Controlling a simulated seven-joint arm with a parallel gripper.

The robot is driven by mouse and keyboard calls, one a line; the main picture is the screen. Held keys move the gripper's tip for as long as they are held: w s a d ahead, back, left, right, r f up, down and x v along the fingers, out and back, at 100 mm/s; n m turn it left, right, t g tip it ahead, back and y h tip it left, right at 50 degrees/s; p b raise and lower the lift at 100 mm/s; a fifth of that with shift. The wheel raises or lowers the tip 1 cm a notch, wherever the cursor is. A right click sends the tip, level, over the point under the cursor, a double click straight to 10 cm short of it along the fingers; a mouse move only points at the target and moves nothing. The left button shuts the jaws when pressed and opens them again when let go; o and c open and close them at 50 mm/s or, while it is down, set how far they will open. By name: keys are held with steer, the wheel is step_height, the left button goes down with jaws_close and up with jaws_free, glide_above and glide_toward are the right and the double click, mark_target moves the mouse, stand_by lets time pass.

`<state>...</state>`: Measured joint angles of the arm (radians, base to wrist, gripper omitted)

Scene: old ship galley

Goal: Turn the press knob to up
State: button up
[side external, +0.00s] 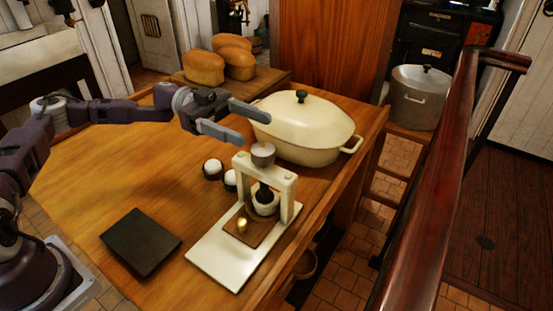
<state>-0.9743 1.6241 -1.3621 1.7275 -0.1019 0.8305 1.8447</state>
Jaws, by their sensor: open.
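The press (289,188) is a cream frame on a pale base plate, standing near the right edge of the wooden table. A round grey metal knob (263,154) sits on top of its crossbar. Under the bar are a dark plunger, a small white cup (264,207) and a small gold-coloured ball on a brown block. My gripper (254,127) is open, with its two grey fingers pointing right, above and slightly left of the knob. It appears empty. I cannot tell how far it is from the knob in depth, or which way the knob is set.
A large cream lidded pot (305,129) stands close behind the press and my fingers. Several loaves (203,68) lie on a board at the back. Two small dark round pots with white tops (213,169) sit left of the press. A black square plate (140,241) lies front left.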

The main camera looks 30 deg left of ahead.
mark_target(273, 159)
step_height(273, 159, down, 5)
steer(key=shift+d+f, duration=0.1)
steer(key=shift+d, duration=0.05)
steer(key=d, duration=0.7)
steer(key=c, duration=1.4)
